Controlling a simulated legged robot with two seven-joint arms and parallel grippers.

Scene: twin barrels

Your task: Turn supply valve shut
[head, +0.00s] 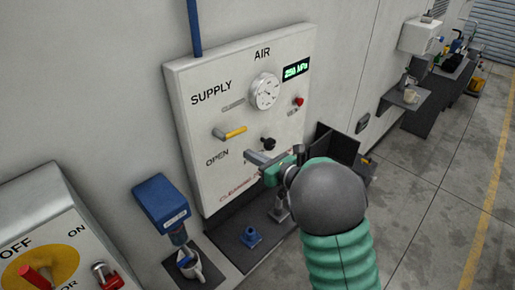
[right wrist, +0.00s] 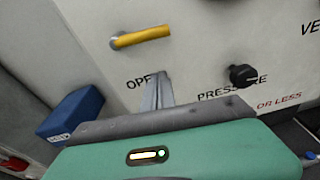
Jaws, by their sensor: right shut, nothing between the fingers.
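The supply valve's yellow lever (head: 235,132) is on the white air panel (head: 195,75), below the word SUPPLY and above the word OPEN. It points right, roughly level. In the right wrist view the yellow lever (right wrist: 142,37) is at the top, with its pivot at its left end. My right gripper (head: 249,157) is in front of the panel, below and right of the lever. Its fingers (right wrist: 158,90) are shut and empty, apart from the lever. My left gripper is in neither view.
A black pressure knob (head: 268,144) is just above my right gripper, and a gauge (head: 264,91) is higher up. A control box with a red switch (head: 36,277) is at far left. The floor at right is clear.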

